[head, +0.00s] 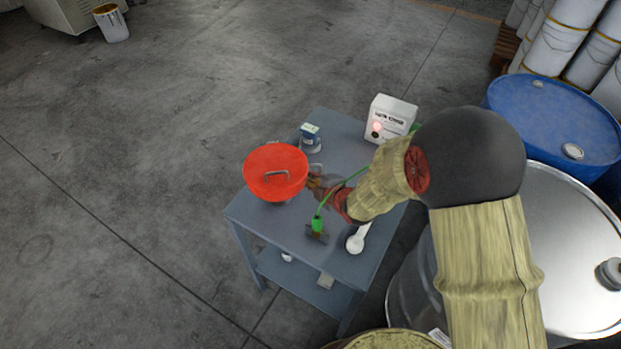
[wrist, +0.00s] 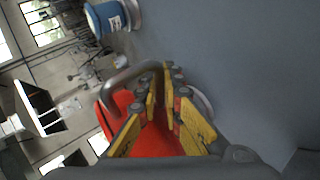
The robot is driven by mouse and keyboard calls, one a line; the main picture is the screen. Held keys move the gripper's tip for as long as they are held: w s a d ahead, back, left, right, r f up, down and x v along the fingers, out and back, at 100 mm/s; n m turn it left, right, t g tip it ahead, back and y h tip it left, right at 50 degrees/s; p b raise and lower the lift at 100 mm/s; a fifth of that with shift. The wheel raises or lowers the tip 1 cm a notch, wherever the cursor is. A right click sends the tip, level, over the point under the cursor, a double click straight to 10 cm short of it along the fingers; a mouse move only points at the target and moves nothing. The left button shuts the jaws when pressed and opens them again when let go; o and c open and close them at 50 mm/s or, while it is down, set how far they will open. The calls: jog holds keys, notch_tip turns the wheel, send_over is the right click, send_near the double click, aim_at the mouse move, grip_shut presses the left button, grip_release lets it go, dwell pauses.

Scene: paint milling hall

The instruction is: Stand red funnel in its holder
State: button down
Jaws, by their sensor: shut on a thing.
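The red funnel (head: 275,166) shows in the head view as a wide round red shape with a grey metal handle, over the left part of the blue-grey table (head: 275,226). My gripper (head: 316,186) reaches in from the right at the funnel's right side. In the wrist view the yellow-padded fingers (wrist: 165,105) are shut on the funnel, with its red surface (wrist: 153,142) between and below them and the bent metal handle beside them. The funnel's lower part is hidden. I cannot make out its holder; a pale round edge behind the fingers is mostly covered.
A blue-and-white tin (head: 310,138) stands behind the funnel. A white box (head: 390,117) with a red light is at the back right.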

jog(key=shift+f+b, duration=0.75)
jog(key=c, duration=1.9)
grip_release()
jog(key=shift+s, duration=0.1)
jog(key=v, duration=1.2)
jog(key=shift+p+v, duration=1.4)
jog(key=shift+v, duration=1)
jog(key=shift+s, duration=0.1)
